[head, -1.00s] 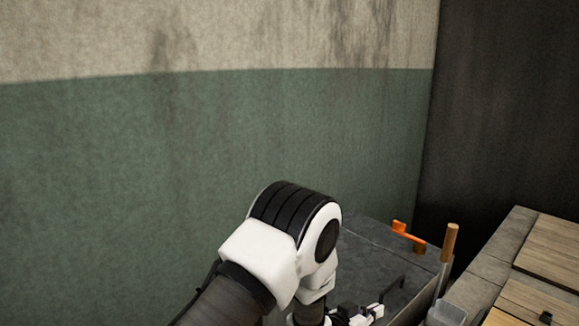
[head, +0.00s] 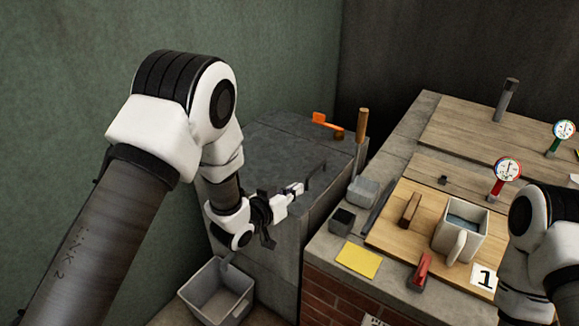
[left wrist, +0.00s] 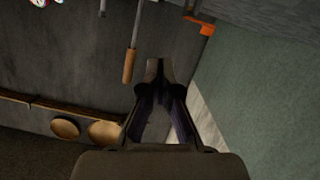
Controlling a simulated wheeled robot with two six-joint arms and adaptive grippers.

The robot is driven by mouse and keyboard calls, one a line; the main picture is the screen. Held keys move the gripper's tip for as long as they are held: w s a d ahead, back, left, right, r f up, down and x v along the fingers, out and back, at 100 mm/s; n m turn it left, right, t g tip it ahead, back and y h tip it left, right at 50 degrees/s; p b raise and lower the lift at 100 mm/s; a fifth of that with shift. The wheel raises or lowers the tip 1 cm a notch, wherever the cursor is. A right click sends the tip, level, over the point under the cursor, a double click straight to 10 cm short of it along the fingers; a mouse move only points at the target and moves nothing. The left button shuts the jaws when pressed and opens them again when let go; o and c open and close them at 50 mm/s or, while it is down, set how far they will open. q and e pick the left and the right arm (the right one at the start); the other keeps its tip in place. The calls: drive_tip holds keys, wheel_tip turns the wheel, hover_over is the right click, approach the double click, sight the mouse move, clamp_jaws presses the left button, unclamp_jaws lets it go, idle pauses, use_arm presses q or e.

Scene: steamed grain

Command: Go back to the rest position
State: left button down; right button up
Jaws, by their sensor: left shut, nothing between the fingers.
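My left gripper (head: 296,188) is shut and empty. It points right, in front of the dark grey stone block in the corner, and it also shows in the left wrist view (left wrist: 154,66) with its fingertips together. My left arm reaches in from the left in the head view. My right arm shows at the right edge, but its gripper is out of view.
A grey stone block (head: 262,135) stands in the corner with an orange-handled thing (head: 322,121) on it. The brick counter holds wooden boards, a mug (head: 461,226), a yellow card (head: 358,260) and gauges (head: 507,170). A grey bin (head: 216,292) stands below my left gripper.

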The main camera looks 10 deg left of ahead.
use_arm(q)
drive_tip(key=s+a+f+g+y+p, duration=0.2)
drive_tip(key=s+a+f+g, duration=0.1)
drive_tip(key=s, duration=0.9)
drive_tip(key=s+a+f+n+g+y+p, duration=0.1)
drive_tip(key=s+f+g, duration=0.5)
drive_tip(key=s, duration=0.7)
drive_tip(key=s+a+f+n+g+y+p, duration=0.1)
drive_tip(key=s+a+f+g+p, duration=0.4)
drive_tip(key=s, duration=0.8)
wheel_tip(320, 180, down, 3)
drive_tip(key=shift+a+f+y, duration=0.1)
drive_tip(key=shift+a+y, duration=0.8)
drive_tip(key=shift+a, duration=0.15)
